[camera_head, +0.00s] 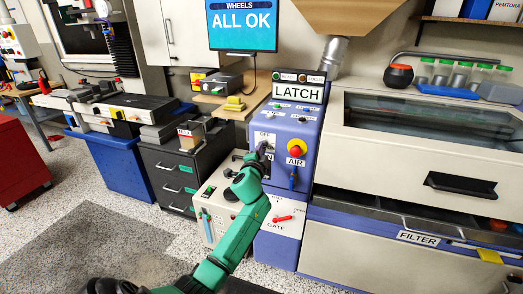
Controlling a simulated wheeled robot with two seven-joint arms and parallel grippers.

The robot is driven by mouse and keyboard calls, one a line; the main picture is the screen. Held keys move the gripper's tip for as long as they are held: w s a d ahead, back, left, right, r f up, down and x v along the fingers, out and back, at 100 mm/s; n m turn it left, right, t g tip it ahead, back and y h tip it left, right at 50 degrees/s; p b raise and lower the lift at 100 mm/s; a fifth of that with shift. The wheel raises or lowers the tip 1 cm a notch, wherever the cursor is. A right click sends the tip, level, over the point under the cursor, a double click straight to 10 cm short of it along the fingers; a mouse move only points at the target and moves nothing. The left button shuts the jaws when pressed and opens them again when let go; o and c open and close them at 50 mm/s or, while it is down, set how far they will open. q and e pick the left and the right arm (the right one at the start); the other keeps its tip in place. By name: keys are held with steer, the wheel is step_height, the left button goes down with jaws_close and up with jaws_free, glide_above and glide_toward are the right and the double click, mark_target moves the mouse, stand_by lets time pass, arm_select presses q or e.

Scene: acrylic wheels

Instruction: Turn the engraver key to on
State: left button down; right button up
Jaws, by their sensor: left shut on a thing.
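The blue control cabinet (312,133) stands in the middle, with a white switch plate (264,134) on its front at the left. The plate reads OFF at the top, and part of a lower label shows beside my gripper. My left arm is green and reaches up from the bottom. My left gripper (262,151) is at this plate, shut on the engraver key. The gripper covers the key, so I cannot tell which way it points. My right gripper is not in view.
A red button (296,151) above an AIR label and a blue lever (293,178) sit right of my gripper. A red GATE handle (282,218) is below. The engraver's lidded white body (420,160) stands at right. A LATCH sign (297,92) tops the cabinet.

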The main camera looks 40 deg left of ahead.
arm_select(q)
steer(key=shift+f, duration=0.15)
steer(key=m+b, duration=0.2)
steer(key=m, duration=0.1)
steer(key=shift+f+m+y, duration=0.15)
steer(key=shift+m+y, duration=0.15)
steer(key=shift+m, duration=0.1)
steer(key=c, duration=0.7)
jaws_free()
steer(key=v, duration=0.2)
steer(key=p+v, duration=0.1)
steer(key=v, duration=0.1)
steer(key=a+p+v, duration=0.1)
steer(key=v, duration=0.2)
steer(key=shift+s, duration=0.25)
